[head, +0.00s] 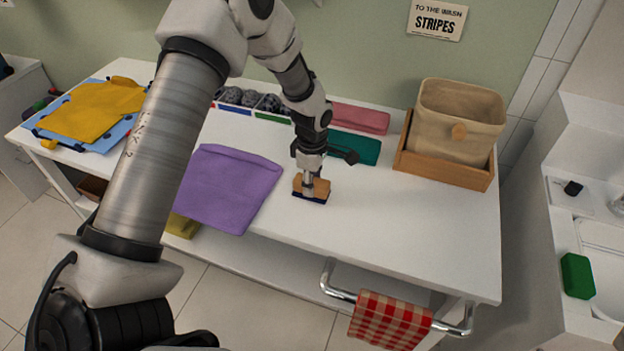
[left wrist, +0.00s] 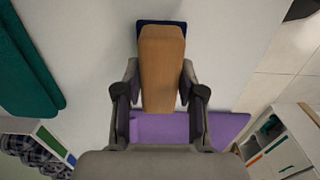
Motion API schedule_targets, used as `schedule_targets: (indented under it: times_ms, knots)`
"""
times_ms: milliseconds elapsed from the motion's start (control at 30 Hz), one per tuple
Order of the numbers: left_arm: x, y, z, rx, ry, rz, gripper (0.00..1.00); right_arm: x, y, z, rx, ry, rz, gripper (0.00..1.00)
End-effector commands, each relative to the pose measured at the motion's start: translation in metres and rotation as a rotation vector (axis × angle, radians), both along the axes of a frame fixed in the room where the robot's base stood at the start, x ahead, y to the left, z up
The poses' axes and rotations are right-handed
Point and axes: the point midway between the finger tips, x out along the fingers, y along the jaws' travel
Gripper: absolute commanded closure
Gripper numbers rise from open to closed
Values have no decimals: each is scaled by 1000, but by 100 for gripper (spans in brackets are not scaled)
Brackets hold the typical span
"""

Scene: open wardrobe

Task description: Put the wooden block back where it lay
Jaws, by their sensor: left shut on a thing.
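The wooden block (head: 322,187) is tan, with a dark blue layer along its underside, and is at the front middle of the white table (head: 400,230). My left gripper (head: 309,182) points down from above and is shut on it. In the left wrist view the block (left wrist: 162,60) stands between the two fingers (left wrist: 160,97), with the dark blue part (left wrist: 150,23) showing past its far end. Whether the block touches the tabletop is hard to tell. My right gripper is not in view.
A folded purple cloth (head: 230,185) lies just left of the block. Teal (head: 362,150) and pink (head: 360,118) folded cloths lie behind. A fabric bin (head: 455,115) stands in a wooden tray (head: 440,172) at the back right. Clear tabletop lies right of the block.

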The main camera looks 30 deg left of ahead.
Motion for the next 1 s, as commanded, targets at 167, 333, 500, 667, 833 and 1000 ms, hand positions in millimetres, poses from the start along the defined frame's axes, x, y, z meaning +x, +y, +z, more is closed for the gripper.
schedule_targets:
  times_ms: [167,333,500,667,833,1000]
  knots:
    - [0,0,-5,1,-3,0,94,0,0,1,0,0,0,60]
    - [0,0,-8,0,-2,0,94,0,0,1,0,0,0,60]
    - [0,0,-9,0,-1,1,36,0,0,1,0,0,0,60]
    - [0,0,-9,0,-1,1,36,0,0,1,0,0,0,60]
    - [0,0,-3,0,-3,1,36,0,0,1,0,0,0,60]
    - [1,0,28,-1,-6,1,36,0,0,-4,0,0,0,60]
